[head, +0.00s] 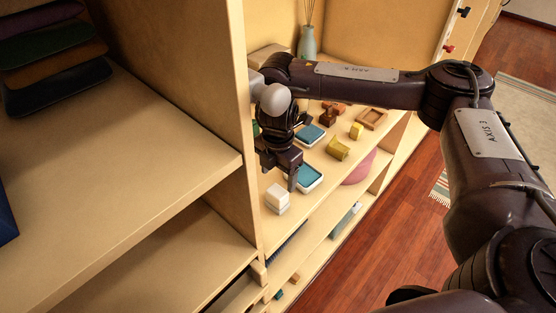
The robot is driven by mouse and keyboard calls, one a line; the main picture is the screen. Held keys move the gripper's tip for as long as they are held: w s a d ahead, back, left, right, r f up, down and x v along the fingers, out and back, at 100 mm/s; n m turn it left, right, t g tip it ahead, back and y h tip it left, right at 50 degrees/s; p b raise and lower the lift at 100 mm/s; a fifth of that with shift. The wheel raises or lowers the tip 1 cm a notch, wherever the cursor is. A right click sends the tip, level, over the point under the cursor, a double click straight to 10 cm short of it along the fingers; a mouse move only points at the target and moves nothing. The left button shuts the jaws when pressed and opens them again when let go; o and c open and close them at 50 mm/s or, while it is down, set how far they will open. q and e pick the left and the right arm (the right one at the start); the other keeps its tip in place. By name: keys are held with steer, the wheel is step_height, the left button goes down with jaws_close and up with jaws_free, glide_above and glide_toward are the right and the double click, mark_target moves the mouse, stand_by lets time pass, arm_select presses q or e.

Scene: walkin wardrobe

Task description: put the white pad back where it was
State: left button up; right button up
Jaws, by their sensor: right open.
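A small white block (277,197), which looks like the white pad, sits near the front left of the wooden shelf, close to the upright divider. A faint line across its side may mean two stacked pieces; I cannot tell. My right gripper (280,172) points down just behind and above it. Its jaws are open, with one finger near the block's back right. I see nothing between the fingers. Whether a finger touches the block is unclear. My left gripper is out of view.
A blue-topped white tray (309,178) lies right beside the gripper, with another blue pad (312,135) behind. Yellow blocks (338,149), a wooden tray (371,118) and a vase (307,43) stand further back. The divider (215,75) bounds the left. A pink item (358,170) lies below.

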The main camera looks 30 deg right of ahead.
mark_target(278, 190)
steer(key=shift+r, duration=1.95)
